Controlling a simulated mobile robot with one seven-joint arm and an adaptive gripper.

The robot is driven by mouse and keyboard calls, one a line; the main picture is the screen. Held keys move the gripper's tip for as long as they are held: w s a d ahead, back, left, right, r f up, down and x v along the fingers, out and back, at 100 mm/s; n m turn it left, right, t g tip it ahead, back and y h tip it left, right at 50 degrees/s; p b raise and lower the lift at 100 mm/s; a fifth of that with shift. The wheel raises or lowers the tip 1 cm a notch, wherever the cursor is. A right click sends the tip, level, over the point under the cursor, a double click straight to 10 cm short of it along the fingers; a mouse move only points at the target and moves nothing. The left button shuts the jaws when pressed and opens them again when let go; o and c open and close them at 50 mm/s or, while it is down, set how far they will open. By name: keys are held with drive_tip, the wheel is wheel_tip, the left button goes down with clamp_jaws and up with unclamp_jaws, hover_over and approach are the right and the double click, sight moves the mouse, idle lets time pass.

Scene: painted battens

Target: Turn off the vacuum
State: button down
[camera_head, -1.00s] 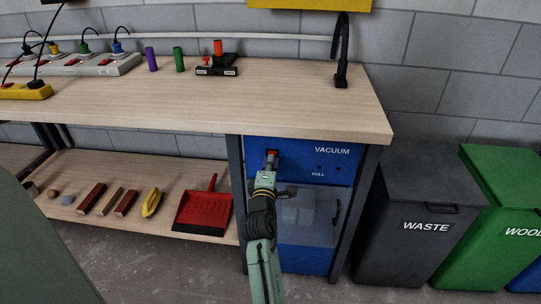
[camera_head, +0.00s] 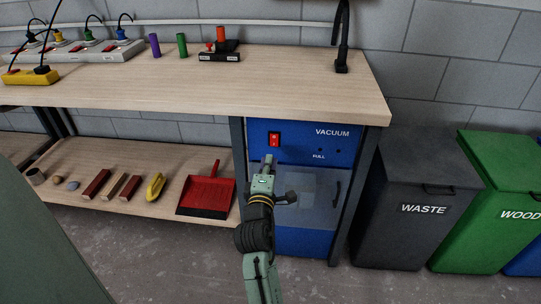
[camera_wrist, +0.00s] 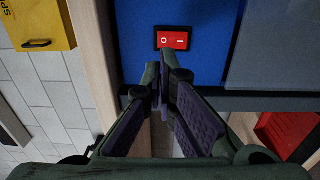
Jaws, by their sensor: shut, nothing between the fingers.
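The blue vacuum unit (camera_head: 300,131) stands under the right end of the workbench, with VACUUM and FULL labels on its front. Its red rocker switch (camera_head: 274,139) is on the upper left of the panel. In the wrist view the switch (camera_wrist: 173,39) shows a circle mark and a line mark; I cannot tell which side is pressed. My gripper (camera_head: 268,160) is shut and empty, just below the switch in the head view and apart from it. In the wrist view its fingertips (camera_wrist: 163,75) also point toward the panel near the switch.
The bench top (camera_head: 300,90) overhangs the unit. A dark bench leg (camera_head: 238,165) is close to the left. A red dustpan (camera_head: 207,193) lies on the lower shelf. The WASTE bin (camera_head: 420,225) and green WOOD bin (camera_head: 490,230) stand right.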

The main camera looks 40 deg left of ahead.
drive_tip(key=v, duration=0.3)
drive_tip(key=shift+s+d+r, duration=0.15)
drive_tip(key=shift+s+r, duration=0.2)
